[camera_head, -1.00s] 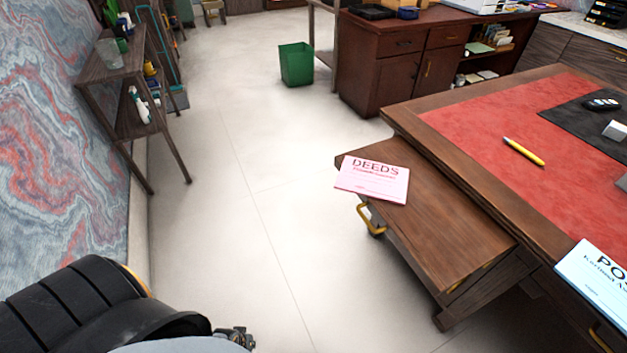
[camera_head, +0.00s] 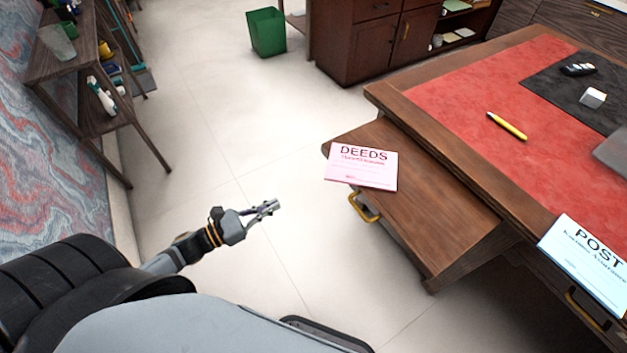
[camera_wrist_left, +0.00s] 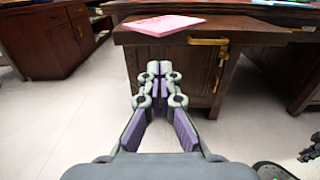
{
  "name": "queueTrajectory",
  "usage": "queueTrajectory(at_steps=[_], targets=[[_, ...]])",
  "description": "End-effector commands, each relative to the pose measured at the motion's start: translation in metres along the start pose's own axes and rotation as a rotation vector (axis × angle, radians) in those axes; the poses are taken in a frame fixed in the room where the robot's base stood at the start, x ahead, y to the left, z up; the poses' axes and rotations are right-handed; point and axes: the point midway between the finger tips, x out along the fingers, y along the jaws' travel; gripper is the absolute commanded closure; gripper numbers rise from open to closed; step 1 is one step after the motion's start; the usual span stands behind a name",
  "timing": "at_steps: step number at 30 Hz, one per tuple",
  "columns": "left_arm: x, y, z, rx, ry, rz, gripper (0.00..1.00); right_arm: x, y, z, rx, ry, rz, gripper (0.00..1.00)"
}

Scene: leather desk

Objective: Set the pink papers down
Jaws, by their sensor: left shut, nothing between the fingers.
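The pink papers (camera_head: 362,168), marked DEEDS, lie flat on the far end of the wooden pull-out shelf (camera_head: 430,215) at the desk's left side. They also show in the left wrist view (camera_wrist_left: 163,25), on top of the shelf near its edge. My left gripper (camera_head: 270,208) is out over the floor, left of the shelf and apart from the papers. In the left wrist view its fingers (camera_wrist_left: 158,70) are shut with nothing between them.
A pale blue POST paper (camera_head: 590,262) lies at the desk's near edge. A brass handle (camera_head: 364,207) juts from below the shelf. A green bin (camera_head: 266,33) stands on open floor.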

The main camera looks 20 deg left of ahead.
Motion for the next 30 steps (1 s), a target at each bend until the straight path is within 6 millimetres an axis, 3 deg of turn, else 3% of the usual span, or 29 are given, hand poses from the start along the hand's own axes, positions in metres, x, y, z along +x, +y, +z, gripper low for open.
queueTrajectory(at_steps=[5,9,21,30], targets=[[0.020,0.000,-0.006,0.003,-0.003,-0.001,1.00,0.020,-0.002,0.002,0.000,0.000,0.000,0.79],[0.050,0.001,-0.005,0.005,-0.006,0.003,1.00,0.034,-0.003,0.003,0.000,0.000,0.000,0.79],[0.124,0.001,0.001,0.003,-0.001,0.004,1.00,0.029,-0.003,0.003,0.000,0.000,0.000,0.79],[0.140,0.001,-0.001,0.004,0.002,0.001,1.00,0.027,-0.003,0.003,0.000,0.000,-0.001,0.79]])
